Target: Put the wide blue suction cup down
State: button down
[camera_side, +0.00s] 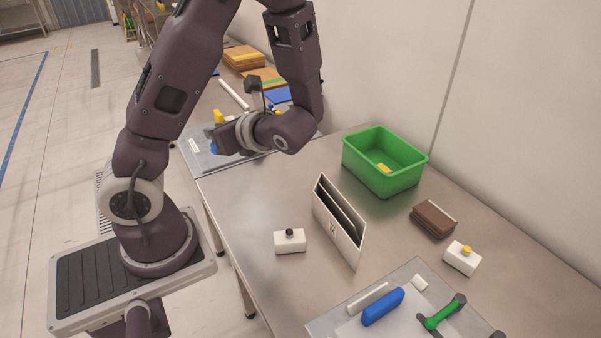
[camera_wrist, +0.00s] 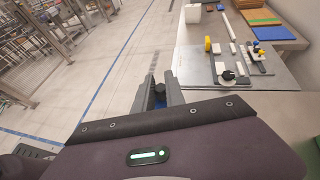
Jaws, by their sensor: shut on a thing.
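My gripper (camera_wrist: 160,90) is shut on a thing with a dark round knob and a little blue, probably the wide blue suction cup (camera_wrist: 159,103). My fingers hide most of it in the wrist view. In the side view my gripper (camera_side: 224,139) is over the front edge of the grey tray at the far end of the table.
The grey tray (camera_wrist: 204,77) holds a yellow roll, a black round part and small blue-yellow parts. A green bin (camera_side: 384,175), a white upright holder (camera_side: 338,225), white bottles and a brown stack (camera_side: 434,219) stand nearer. Bare table lies between the tray and holder.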

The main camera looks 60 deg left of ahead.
jog(key=s+d+f+n+g+h, duration=0.3)
jog(key=s+n+g+h, duration=0.15)
jog(key=n+g, duration=0.25)
jog(key=d+f+n+g+h, duration=0.3)
jog(key=d+n+h, duration=0.5)
jog(key=n+h, duration=0.35)
jog(key=w+d+n+t+h, duration=0.2)
jog(key=w+n+t+h, duration=0.6)
jog(key=w+n+h, duration=0.4)
jog(key=w+a+r+n+t+y, duration=0.3)
jog(key=w+a+r+n+t, duration=0.1)
jog(key=w+a+n+t, duration=0.35)
jog(key=w+a+r+n+t+y, duration=0.2)
jog(key=w+a+r+n+t, duration=0.15)
jog(key=w+a+t, duration=0.6)
jog(key=f, duration=0.7)
jog(key=s+a+f+g, duration=0.1)
jog(key=f, duration=0.6)
jog(key=f+n+g, duration=0.1)
jog(key=f, duration=0.6)
jog(key=shift+s+a+f, duration=0.1)
jog(key=shift+s+a, duration=0.1)
